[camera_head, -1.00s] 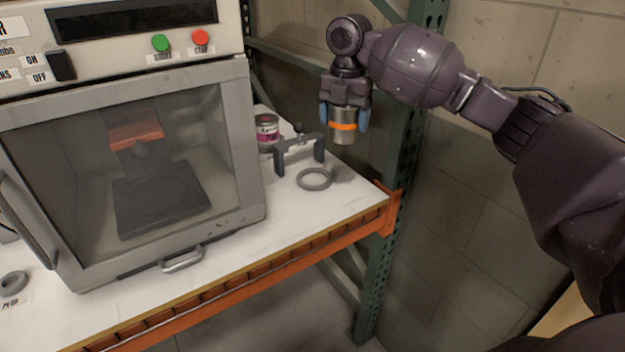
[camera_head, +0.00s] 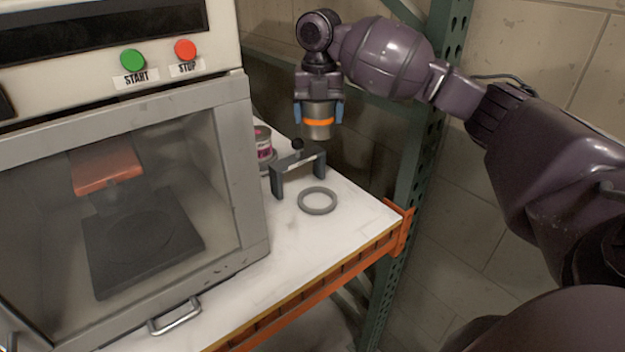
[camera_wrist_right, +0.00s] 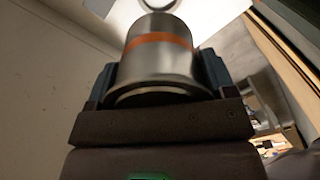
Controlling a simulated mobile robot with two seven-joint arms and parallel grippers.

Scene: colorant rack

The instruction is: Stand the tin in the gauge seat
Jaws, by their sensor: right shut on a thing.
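My right gripper (camera_head: 319,110) is shut on a silver tin with an orange band (camera_head: 319,128), holding it upright in the air above the back of the white bench. The tin also shows in the right wrist view (camera_wrist_right: 160,62), between the blue fingers. In the head view, a grey ring (camera_head: 317,201), which looks like the gauge seat, lies empty on the bench below the tin. A dark bridge-shaped gauge (camera_head: 299,171) stands just behind the ring. My left gripper is not in view.
A tin with a pink label (camera_head: 263,143) stands behind the gauge, beside the cabinet. The large grey cabinet with a glass door (camera_head: 258,190) fills the left. An orange beam (camera_head: 330,283) edges the bench; a green rack post (camera_head: 407,160) rises at the right.

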